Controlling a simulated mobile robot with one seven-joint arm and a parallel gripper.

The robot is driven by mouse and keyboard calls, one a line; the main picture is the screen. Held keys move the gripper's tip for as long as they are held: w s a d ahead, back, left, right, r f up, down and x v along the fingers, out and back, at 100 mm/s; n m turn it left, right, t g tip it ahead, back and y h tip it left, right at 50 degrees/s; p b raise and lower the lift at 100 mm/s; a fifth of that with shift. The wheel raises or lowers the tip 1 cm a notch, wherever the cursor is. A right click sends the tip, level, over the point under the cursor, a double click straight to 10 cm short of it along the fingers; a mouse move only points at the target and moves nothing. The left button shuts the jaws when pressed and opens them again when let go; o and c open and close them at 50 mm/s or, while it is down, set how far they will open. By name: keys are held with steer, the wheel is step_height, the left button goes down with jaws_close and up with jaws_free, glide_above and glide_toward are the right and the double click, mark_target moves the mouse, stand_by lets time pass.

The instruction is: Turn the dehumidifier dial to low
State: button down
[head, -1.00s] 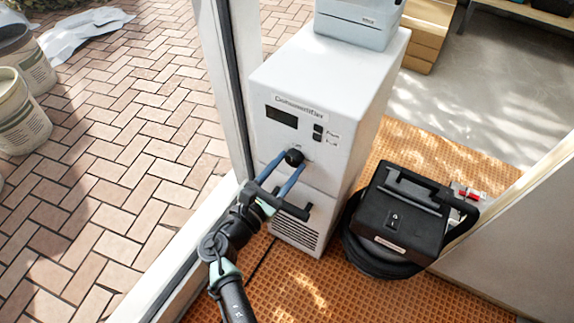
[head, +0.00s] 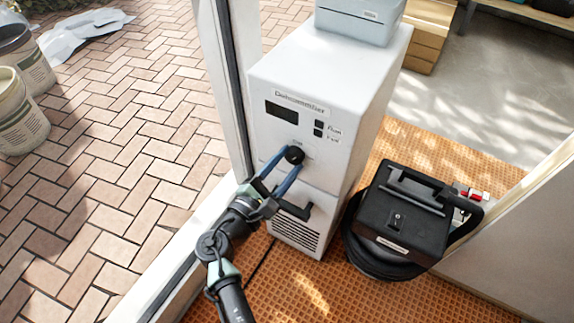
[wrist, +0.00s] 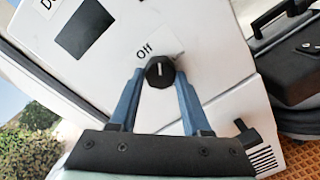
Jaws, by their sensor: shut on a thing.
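The white dehumidifier (head: 345,95) stands upright beside the door frame, with a dark display and two small buttons on its front. Its round black dial (head: 294,154) sits below the display. In the wrist view the dial (wrist: 160,70) shows a white pointer line, and an "Off" label (wrist: 144,51) is printed just beyond it, up and to the left. The other dial markings are too small or hidden to read. My gripper (head: 282,165) reaches the front of the unit, and its two blue fingers are shut on the dial, one on each side.
A grey-blue box (head: 358,22) sits on top of the dehumidifier. A black case (head: 405,215) stands on the orange mat at right. The door frame (head: 228,90) runs close along the left of my arm. A black handle (head: 294,209) juts out below the dial.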

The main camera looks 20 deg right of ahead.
steer(key=m+b, duration=0.1)
steer(key=m, duration=0.2)
steer(key=m+b, duration=0.2)
steer(key=m, duration=0.1)
steer(key=shift+f+y, duration=0.2)
steer(key=shift+y, duration=0.1)
steer(key=m+b, duration=0.1)
steer(key=m, duration=0.1)
steer(key=m+b, duration=0.2)
steer(key=shift+r+m+t, duration=0.2)
steer(key=shift+m+t, duration=0.1)
steer(key=shift+t, duration=0.1)
steer(key=shift+c, duration=1.8)
jaws_free()
steer(key=shift+r, duration=0.1)
steer(key=shift+s+a, duration=0.1)
steer(key=p+v, duration=0.4)
steer(key=v, duration=0.8)
steer(key=shift+s+a, duration=0.25)
steer(key=shift+a, duration=0.05)
